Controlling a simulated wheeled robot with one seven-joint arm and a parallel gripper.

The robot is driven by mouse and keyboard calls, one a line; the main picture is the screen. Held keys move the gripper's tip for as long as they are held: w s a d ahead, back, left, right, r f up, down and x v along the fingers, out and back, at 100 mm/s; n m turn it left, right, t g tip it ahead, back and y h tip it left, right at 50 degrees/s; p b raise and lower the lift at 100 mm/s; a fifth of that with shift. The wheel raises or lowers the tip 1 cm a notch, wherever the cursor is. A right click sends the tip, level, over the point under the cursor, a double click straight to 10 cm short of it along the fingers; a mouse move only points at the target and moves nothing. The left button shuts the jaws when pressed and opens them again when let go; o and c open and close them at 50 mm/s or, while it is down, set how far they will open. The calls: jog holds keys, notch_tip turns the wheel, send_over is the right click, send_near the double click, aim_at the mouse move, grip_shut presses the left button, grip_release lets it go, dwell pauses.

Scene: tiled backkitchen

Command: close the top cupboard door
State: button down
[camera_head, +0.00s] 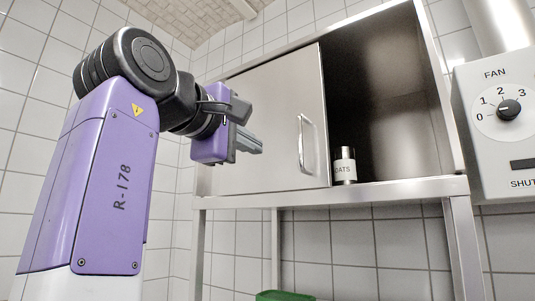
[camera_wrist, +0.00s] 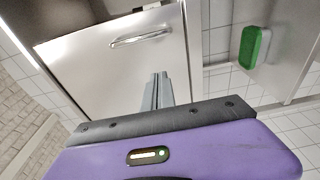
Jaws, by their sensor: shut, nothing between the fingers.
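The top cupboard (camera_head: 330,192) is a steel wall unit. Its flat steel door (camera_head: 265,120) covers the left part of the front, and the right part stands open onto a dark inside. The door's upright bar handle (camera_head: 308,145) is near its right edge. In the wrist view the door (camera_wrist: 90,75) fills the upper middle, with the handle (camera_wrist: 141,38) near its top. My gripper (camera_head: 261,147) is shut and empty in front of the door, left of the handle and apart from it. Its fingers (camera_wrist: 157,90) point toward the door. Whether the fingertips touch the door cannot be told.
A labelled OATS jar (camera_head: 345,165) stands inside the open part, just right of the door's edge. A fan control box (camera_head: 500,125) with a dial is at the right. A green object (camera_head: 285,296) lies below the cupboard. Tiled wall is behind.

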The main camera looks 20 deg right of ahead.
aim_at(291, 160)
jog(key=p+x, duration=0.4)
jog(key=x, duration=0.6)
jog(key=shift+r, duration=0.1)
jog(key=shift+s+d, duration=0.25)
jog(key=shift+s, duration=0.35)
jog(key=shift+s+d, duration=0.25)
jog(key=shift+s, duration=0.35)
jog(key=shift+s+d, duration=0.25)
jog(key=shift+s, duration=0.4)
